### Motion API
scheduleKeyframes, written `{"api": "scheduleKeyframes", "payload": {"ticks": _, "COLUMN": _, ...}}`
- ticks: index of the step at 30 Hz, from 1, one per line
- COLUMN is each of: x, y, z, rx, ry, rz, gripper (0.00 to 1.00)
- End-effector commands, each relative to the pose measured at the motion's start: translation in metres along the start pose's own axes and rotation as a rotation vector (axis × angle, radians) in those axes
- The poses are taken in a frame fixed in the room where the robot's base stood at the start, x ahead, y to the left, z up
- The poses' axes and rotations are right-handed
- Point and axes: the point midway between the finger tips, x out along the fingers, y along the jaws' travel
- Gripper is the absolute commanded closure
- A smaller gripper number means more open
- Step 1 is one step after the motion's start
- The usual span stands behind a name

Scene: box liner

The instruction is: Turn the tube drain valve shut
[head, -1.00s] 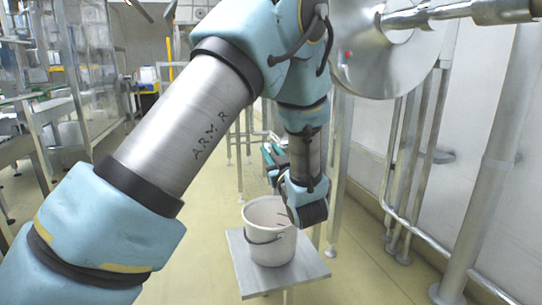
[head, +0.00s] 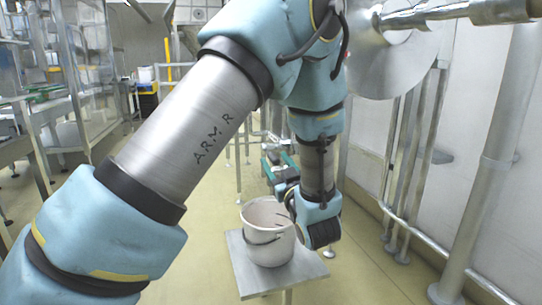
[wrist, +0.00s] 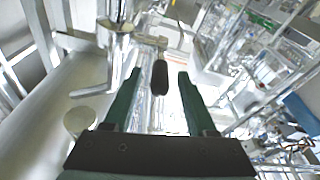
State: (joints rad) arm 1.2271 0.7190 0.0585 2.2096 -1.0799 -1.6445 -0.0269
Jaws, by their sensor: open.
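My gripper (wrist: 158,75) is open, its two green fingers pointing up the wrist view. A dark oblong grip (wrist: 160,78), which looks like the valve's handle, appears between the fingertips with a gap on both sides. I cannot tell its depth, or whether it is level with the tips. A bright metal pipe fitting (wrist: 115,28) stands above and left of it, and how they join is unclear. In the head view my gripper's green fingers (head: 280,163) show partly behind my wrist, pointing away. The valve cannot be made out there.
A white bucket (head: 262,249) stands on a small metal table (head: 309,272) below my wrist. A large round metal disc (head: 395,65) and wall pipes (head: 405,160) are at the right. Framed machines (head: 90,80) stand at the left. Yellow floor (head: 190,240) is clear left of the table.

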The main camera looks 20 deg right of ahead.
Motion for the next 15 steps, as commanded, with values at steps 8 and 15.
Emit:
{"api": "scheduleKeyframes", "payload": {"ticks": 8, "x": -0.047, "y": 0.001, "z": 0.001, "rx": 0.001, "ry": -0.002, "rz": 0.002, "gripper": 0.43}}
{"api": "scheduleKeyframes", "payload": {"ticks": 15, "x": -0.057, "y": 0.0, "z": 0.0, "rx": 0.0, "ry": 0.0, "rz": 0.0, "gripper": 0.43}}
